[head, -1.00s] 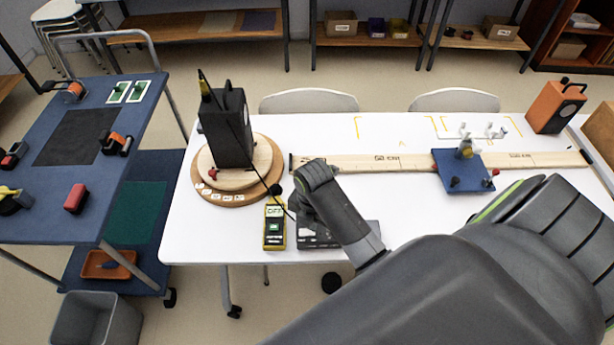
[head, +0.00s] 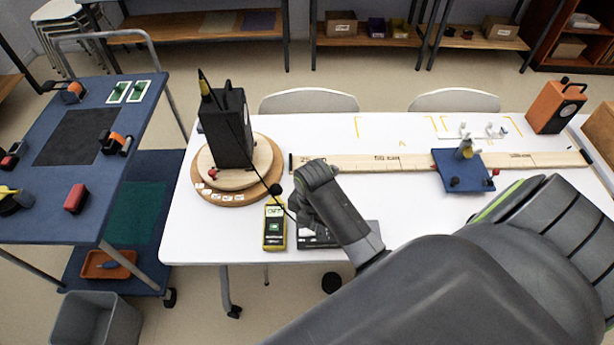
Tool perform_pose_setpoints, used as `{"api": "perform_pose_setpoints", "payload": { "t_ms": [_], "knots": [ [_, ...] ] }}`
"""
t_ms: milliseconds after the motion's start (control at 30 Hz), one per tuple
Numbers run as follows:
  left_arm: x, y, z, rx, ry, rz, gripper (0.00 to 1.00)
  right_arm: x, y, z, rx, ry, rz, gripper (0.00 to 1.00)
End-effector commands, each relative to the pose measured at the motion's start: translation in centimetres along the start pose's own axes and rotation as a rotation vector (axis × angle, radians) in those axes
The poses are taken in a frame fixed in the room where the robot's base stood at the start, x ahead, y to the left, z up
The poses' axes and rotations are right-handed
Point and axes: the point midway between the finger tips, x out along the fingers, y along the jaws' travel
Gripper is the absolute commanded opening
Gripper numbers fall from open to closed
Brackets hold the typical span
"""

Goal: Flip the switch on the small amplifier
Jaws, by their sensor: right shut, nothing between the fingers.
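The small amplifier appears to be the dark flat box (head: 318,238) at the front edge of the white table. My right forearm and gripper cover much of it, and its switch cannot be made out. My right gripper (head: 298,207) is shut and empty, pointing down over the box's back left part. Whether its tips touch the box cannot be told. A yellow and black meter (head: 274,228) with a green label lies just left of the box. My left gripper is not in view.
A black speaker (head: 226,128) with a cable stands on a round wooden turntable (head: 238,197) at the left. A long wooden rail (head: 400,162) bears a blue sled (head: 468,180). An orange speaker (head: 556,106) stands at the far right. A blue cart (head: 55,205) is left of the table.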

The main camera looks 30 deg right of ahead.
Motion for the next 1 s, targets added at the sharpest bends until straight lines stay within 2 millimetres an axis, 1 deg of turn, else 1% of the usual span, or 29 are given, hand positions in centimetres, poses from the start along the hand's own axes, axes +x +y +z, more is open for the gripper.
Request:
{"api": "perform_pose_setpoints", "payload": {
  "t_ms": [1000],
  "knots": [
    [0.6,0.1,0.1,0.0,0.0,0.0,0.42,1.6,0.0,0.0,0.0,0.001,-0.001,0.0]
  ]
}}
